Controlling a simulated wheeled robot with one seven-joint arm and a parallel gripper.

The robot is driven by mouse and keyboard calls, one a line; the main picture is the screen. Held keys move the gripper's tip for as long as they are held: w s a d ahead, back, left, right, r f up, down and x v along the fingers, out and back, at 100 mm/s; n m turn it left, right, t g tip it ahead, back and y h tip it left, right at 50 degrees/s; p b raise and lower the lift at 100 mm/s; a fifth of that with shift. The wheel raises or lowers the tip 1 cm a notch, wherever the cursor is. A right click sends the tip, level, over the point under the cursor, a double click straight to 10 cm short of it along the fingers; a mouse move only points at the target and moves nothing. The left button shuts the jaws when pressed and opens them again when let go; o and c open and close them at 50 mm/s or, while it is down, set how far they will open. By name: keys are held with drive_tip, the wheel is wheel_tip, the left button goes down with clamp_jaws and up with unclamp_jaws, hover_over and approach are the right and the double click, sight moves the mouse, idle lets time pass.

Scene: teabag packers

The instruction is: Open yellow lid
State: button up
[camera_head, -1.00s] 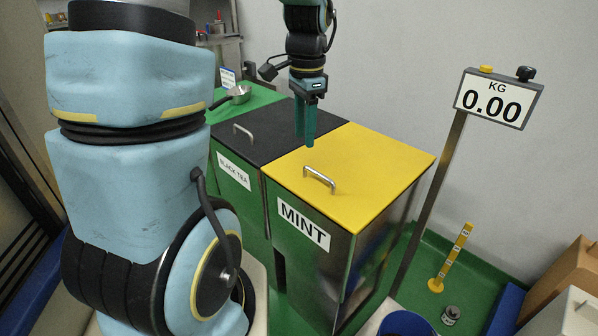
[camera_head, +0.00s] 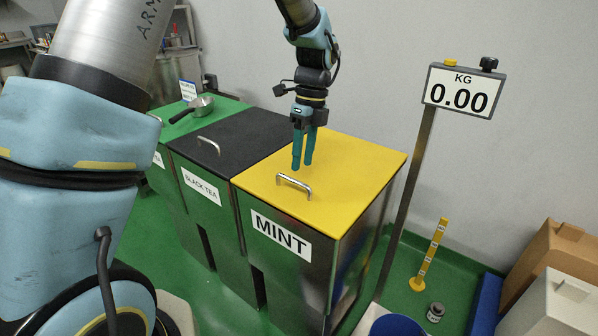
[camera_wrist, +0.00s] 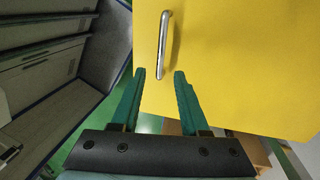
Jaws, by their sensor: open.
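The yellow lid (camera_head: 345,180) lies shut and flat on the bin labelled MINT in the head view. A metal bar handle (camera_head: 294,184) stands near its front edge. My gripper (camera_head: 302,167) is open, with teal fingers pointing down, above the lid and just behind the handle as seen in the head view. In the wrist view, the handle (camera_wrist: 163,45) is ahead of the open fingers (camera_wrist: 160,75), over the yellow lid (camera_wrist: 240,60).
A black lid (camera_head: 240,137) on the BLACK TEA bin adjoins on the left. A metal scoop (camera_head: 200,105) rests on the green lid beyond. A scale display (camera_head: 464,92) on a post stands right of the MINT bin. Boxes (camera_head: 555,290) stand at lower right.

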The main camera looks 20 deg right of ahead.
drive_tip(key=shift+s+a+f, duration=0.1)
drive_tip(key=shift+a+f, duration=0.1)
drive_tip(key=shift+f, duration=0.85)
drive_tip(key=shift+s+a+f, duration=0.1)
drive_tip(key=shift+a+f, duration=0.05)
drive_tip(key=shift+f, duration=0.9)
drive_tip(key=shift+c, duration=0.2)
clamp_jaws()
